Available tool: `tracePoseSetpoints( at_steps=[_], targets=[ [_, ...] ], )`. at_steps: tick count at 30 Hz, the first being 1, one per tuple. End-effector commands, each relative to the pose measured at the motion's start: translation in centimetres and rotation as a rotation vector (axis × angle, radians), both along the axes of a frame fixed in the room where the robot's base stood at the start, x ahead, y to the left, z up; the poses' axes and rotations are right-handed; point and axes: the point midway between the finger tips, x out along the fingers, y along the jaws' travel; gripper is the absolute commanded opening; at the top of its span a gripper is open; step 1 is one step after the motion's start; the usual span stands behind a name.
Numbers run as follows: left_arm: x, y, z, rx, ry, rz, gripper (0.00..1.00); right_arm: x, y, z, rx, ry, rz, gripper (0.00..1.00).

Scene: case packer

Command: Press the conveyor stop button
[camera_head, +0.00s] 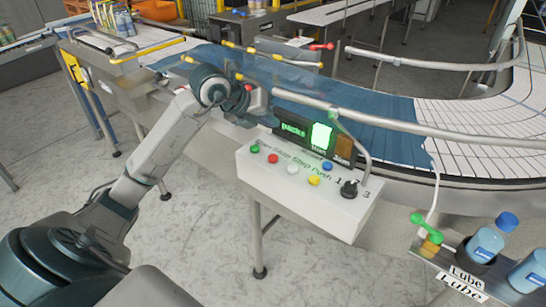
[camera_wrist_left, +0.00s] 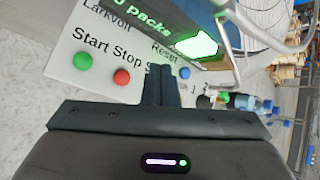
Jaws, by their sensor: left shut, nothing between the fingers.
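The conveyor control box (camera_head: 305,200) is a white panel with a dark display. Its red stop button (camera_head: 272,158) sits right of the green start button (camera_head: 255,149). In the left wrist view the red button (camera_wrist_left: 121,77) lies under the "Stop" label, left of my fingers, with the green button (camera_wrist_left: 82,62) further left. My left gripper (camera_wrist_left: 160,75) is shut and empty, its tips over the panel between the red and blue (camera_wrist_left: 185,72) buttons in that picture. In the head view the left gripper (camera_head: 252,108) is above and behind the box. Contact with the panel is not visible.
White, yellow (camera_head: 313,180) and blue buttons and a black knob (camera_head: 349,189) share the panel. A lit display (camera_head: 320,135) and a bent metal rail stand behind. A blue conveyor (camera_head: 380,110) runs behind. A lube holder with bottles (camera_head: 485,245) is at right.

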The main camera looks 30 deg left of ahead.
Motion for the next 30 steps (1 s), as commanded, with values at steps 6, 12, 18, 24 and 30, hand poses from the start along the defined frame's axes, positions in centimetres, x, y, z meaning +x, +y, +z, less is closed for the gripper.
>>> tracePoseSetpoints(
  at_steps=[6,12,18,24,30],
  targets=[
    [0.0,0.0,-2.5,0.000,0.003,0.000,0.00,0.0,0.0,-1.6,0.000,0.000,0.000,0.36],
    [0.0,0.0,-5.4,0.000,0.002,-0.001,0.00,0.0,0.0,-3.5,0.000,0.000,0.000,0.36],
    [0.0,0.0,-8.0,0.000,0.001,-0.001,0.00,0.0,0.0,-5.6,0.000,0.000,0.000,0.36],
    [0.0,0.0,-8.5,-0.001,0.000,-0.001,0.00,0.0,0.0,-6.1,0.000,0.000,0.000,0.36],
    [0.0,0.0,-8.4,-0.001,0.000,-0.001,0.00,0.0,0.0,-5.9,0.000,0.000,0.000,0.36]
  ],
)
